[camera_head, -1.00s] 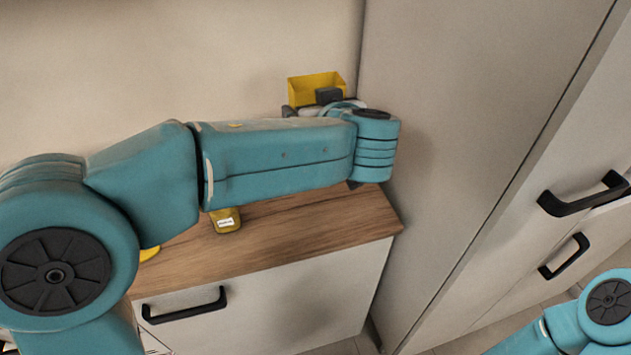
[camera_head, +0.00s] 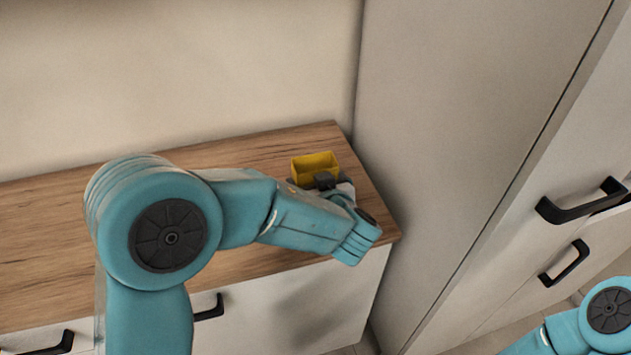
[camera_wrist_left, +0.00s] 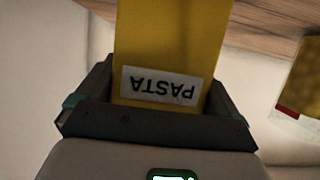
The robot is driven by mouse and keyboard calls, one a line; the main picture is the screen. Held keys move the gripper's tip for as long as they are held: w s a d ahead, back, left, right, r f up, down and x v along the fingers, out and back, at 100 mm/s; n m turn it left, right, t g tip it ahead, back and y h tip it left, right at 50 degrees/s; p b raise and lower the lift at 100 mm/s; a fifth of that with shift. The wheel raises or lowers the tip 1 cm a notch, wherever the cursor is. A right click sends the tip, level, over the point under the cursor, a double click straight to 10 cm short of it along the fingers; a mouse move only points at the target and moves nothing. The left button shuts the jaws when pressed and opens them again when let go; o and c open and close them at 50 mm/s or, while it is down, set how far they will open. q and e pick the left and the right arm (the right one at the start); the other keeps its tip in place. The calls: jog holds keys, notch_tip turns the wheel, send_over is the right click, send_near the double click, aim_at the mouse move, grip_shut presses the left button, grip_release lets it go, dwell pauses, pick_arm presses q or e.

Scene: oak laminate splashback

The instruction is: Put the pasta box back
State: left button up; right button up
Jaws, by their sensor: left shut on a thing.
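The pasta box is a yellow box (camera_head: 312,165) at the right end of the wooden counter, near the tall cabinet. My left gripper (camera_head: 325,181) is shut on it. In the left wrist view the yellow pasta box (camera_wrist_left: 172,40) sits between the fingers of the left gripper (camera_wrist_left: 162,84), with its white PASTA label upside down in the picture. Whether the box's bottom touches the counter is hidden by the gripper. My right gripper is not in view; only part of its arm shows at lower right.
The wooden counter (camera_head: 60,235) is bare at left, with a plain wall behind. A tall cabinet (camera_head: 440,130) with black handles (camera_head: 580,203) stands close on the right. In the wrist view a yellow-brown item with a red stripe (camera_wrist_left: 301,80) shows at the right edge.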

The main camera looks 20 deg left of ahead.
pick_arm(q)
jog(key=shift+f+b, duration=0.15)
jog(key=shift+b, duration=0.2)
jog(key=o, duration=0.8)
jog(key=shift+d+r+p, duration=0.1)
jog(key=shift+r+p, duration=0.2)
jog(key=shift+p, duration=0.1)
jog(key=b+v, duration=0.2)
jog(key=v, duration=0.9)
jog(key=shift+s+d, duration=0.15)
jog(key=shift+s, duration=0.25)
jog(key=shift+s+d, duration=0.1)
